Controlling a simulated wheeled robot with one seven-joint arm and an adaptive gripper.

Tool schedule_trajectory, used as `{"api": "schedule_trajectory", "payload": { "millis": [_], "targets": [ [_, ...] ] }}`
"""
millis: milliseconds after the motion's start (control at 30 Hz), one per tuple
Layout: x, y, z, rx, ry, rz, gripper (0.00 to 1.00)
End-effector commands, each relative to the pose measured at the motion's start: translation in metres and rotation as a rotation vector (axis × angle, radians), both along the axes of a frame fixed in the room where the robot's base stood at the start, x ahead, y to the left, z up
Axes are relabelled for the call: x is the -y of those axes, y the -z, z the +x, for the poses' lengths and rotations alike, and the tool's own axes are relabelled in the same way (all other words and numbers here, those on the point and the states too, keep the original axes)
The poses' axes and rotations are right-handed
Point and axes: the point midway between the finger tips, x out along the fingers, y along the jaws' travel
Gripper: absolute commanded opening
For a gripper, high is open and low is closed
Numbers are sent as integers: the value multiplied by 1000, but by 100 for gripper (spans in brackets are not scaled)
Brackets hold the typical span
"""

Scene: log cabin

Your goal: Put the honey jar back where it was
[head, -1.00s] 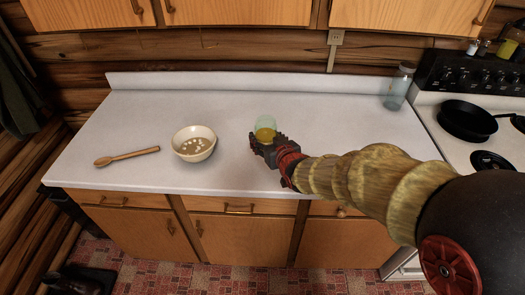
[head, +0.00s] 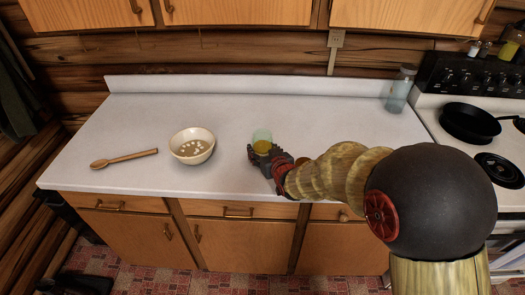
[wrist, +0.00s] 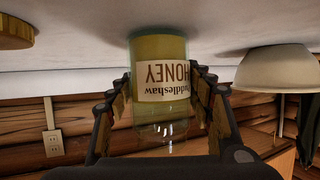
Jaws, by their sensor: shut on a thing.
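The honey jar (head: 262,136) is a clear glass jar with golden honey in its lower part. My gripper (head: 264,157) is shut on it near the front middle of the counter, right of the bowl. In the wrist view, which is upside down, the fingers of my gripper (wrist: 160,95) stand on both sides of the jar, and its label (wrist: 163,80) reads "HONEY". The jar is upright, its base at or very close to the white counter (wrist: 80,45); I cannot tell whether it touches.
A cream bowl (head: 192,147) with pale bits inside stands left of the jar, and a wooden spoon (head: 124,158) lies further left. A glass bottle (head: 399,90) stands at the back right by the stove (head: 480,105). A round wooden thing (wrist: 15,33) shows in the wrist view.

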Motion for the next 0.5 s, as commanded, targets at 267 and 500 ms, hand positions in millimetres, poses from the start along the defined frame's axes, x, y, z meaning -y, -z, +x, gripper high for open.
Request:
{"api": "schedule_trajectory", "payload": {
  "millis": [267, 500],
  "targets": [
    [0, 3, 0, -1, 0, 0, 56],
    [0, 3, 0, -1, 0, 0, 69]
  ]
}}
